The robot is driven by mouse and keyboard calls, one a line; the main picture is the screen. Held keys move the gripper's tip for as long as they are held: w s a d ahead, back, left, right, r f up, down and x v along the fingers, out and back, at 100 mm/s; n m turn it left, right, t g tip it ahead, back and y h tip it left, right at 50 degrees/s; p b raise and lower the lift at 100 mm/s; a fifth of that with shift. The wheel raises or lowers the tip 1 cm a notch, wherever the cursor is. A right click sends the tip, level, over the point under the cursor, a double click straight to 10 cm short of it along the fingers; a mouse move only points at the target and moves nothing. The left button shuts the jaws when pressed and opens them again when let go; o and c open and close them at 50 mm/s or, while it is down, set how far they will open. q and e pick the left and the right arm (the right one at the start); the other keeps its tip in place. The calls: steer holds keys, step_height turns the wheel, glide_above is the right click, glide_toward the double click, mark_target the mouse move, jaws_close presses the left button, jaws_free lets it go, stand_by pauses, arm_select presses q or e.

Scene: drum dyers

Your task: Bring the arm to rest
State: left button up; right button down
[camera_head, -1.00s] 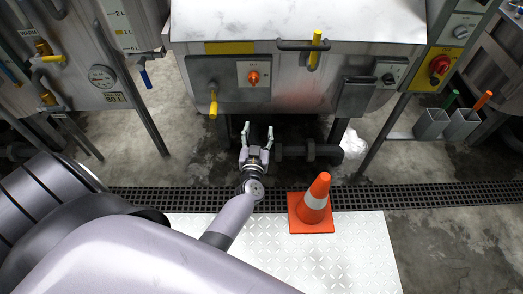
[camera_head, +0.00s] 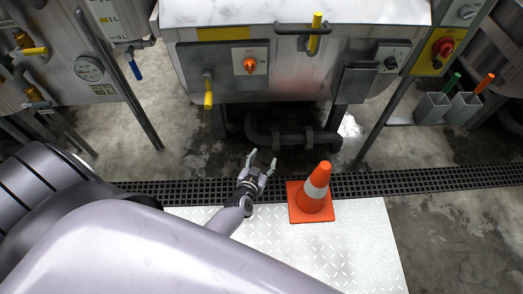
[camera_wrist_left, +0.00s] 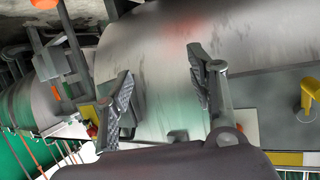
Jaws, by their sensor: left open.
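My left gripper (camera_head: 262,162) is open and empty in the head view. It hangs above the floor grate, left of the orange cone and in front of the drum machine (camera_head: 300,75). In the left wrist view its two fingers (camera_wrist_left: 163,95) stand wide apart with nothing between them. The metal drum surface (camera_wrist_left: 160,50) shows behind them, apart from the fingers as far as I can tell. My right gripper is not in view.
An orange cone (camera_head: 314,190) with a white band stands on the white tread plate (camera_head: 330,255), close to the right of my gripper. A dark pipe (camera_head: 285,138) runs under the drum. Two grey holders (camera_head: 447,108) with coloured handles are at right. A second machine (camera_head: 60,60) stands at left.

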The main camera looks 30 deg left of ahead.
arm_select(q)
steer(key=shift+f, duration=0.1)
stand_by(0.5)
steer(key=s+d+f+m+g+h, duration=0.35)
steer(key=s+f+g, duration=0.35)
steer(key=s+f, duration=1.25)
steer(key=s+a+f+g, duration=0.1)
steer(key=s+f+g, duration=0.1)
steer(key=s, duration=0.8)
steer(key=s+a+f+g+y, duration=0.1)
steer(key=s+a+f+g, duration=0.1)
steer(key=s, duration=0.9)
step_height(320, 180, down, 2)
steer(key=shift+s+g, duration=0.2)
steer(key=shift+g, duration=0.6)
